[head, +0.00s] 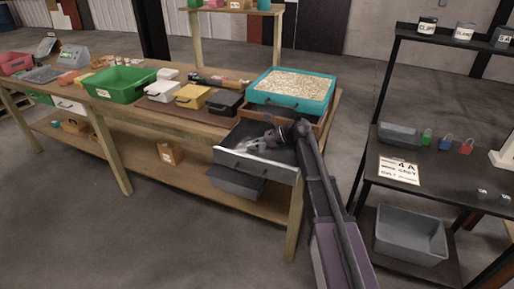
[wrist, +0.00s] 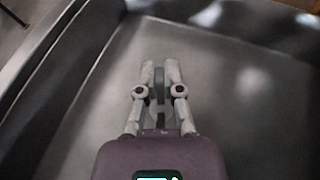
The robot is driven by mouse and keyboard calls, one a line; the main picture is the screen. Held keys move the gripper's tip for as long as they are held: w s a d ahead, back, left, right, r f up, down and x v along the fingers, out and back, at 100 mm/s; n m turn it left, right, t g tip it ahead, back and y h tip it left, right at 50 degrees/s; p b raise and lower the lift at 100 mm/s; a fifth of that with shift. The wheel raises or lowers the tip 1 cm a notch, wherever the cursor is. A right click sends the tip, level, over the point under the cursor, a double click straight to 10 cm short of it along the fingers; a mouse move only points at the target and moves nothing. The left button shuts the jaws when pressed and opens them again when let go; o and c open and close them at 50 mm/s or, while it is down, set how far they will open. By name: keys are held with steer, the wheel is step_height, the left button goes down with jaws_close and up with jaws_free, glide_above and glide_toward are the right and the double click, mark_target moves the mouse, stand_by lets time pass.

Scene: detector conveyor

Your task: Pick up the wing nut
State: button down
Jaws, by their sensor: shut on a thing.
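My gripper (head: 252,145) is down inside the open grey metal drawer (head: 255,168) under the right end of the workbench. In the wrist view, my gripper (wrist: 159,68) has its two pale fingers close together over the drawer floor. A small dark grey piece, seemingly the wing nut (wrist: 160,86), shows in the narrow gap between the fingers. It is mostly hidden by them, so its shape is not clear. I cannot make it out in the head view. The bare drawer floor (wrist: 235,95) spreads around the gripper.
The drawer walls stand close around my gripper. A teal tray of pale grains (head: 290,88) sits on the bench above the drawer. Black (head: 225,102) and yellow (head: 192,97) boxes and a green bin (head: 118,84) stand left. A dark shelf rack (head: 400,170) stands right.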

steer(key=shift+r, duration=0.15)
step_height(320, 180, up, 10)
steer(key=p, duration=1)
stand_by(0.7)
step_height(320, 180, up, 2)
steer(key=p, duration=0.2)
steer(key=shift+r+p, duration=0.2)
steer(key=shift+p, duration=0.2)
stand_by(0.6)
